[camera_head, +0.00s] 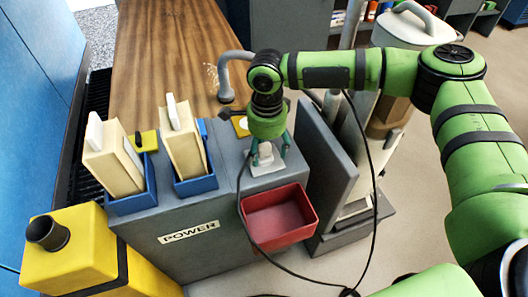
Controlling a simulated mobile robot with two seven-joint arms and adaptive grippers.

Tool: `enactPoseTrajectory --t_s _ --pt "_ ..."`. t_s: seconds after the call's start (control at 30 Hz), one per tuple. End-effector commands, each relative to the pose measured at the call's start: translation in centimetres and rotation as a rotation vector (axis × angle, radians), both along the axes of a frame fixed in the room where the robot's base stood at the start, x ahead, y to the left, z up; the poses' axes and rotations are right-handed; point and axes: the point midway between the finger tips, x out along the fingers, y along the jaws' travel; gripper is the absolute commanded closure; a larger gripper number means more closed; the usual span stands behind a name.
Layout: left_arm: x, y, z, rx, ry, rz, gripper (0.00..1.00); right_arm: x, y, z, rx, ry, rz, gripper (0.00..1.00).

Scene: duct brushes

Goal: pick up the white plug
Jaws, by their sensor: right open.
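The white plug (266,154) stands on a light plate on the top right end of the grey POWER box (184,243). My right gripper (269,151) points down over it. Its teal fingers are open, one on each side of the plug. I cannot tell whether they touch it. The upper part of the plug is partly hidden by the gripper. My left gripper is not in view.
A red bin (281,217) hangs on the box front. Two cream slabs (187,142) stand in blue holders (196,181) to the left. A grey panel (318,155) stands close at right. A black cable (375,200) loops in front. A wooden surface (165,60) lies behind.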

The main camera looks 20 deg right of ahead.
Motion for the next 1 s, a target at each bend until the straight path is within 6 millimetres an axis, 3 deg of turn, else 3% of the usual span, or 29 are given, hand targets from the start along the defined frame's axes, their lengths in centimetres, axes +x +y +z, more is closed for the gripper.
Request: enactPoseTrajectory --t_s 0.03,0.17,0.2,0.63,0.87,1.0 --pt "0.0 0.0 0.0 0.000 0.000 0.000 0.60 0.0 0.0 0.0 0.000 0.000 0.001 0.37" --pt "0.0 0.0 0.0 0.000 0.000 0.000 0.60 0.0 0.0 0.0 0.000 0.001 0.001 0.89" --pt "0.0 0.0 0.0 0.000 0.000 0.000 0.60 0.0 0.0 0.0 0.000 0.001 0.001 0.97" --pt "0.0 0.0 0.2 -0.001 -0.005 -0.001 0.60 0.0 0.0 0.7 0.000 0.000 0.000 1.00" --pt "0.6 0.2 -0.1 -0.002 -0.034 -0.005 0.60 0.1 0.1 4.0 0.003 -0.002 0.000 1.00" --pt "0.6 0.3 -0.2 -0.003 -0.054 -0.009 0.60 -1.4 -2.6 5.9 0.000 0.000 -0.004 1.00"
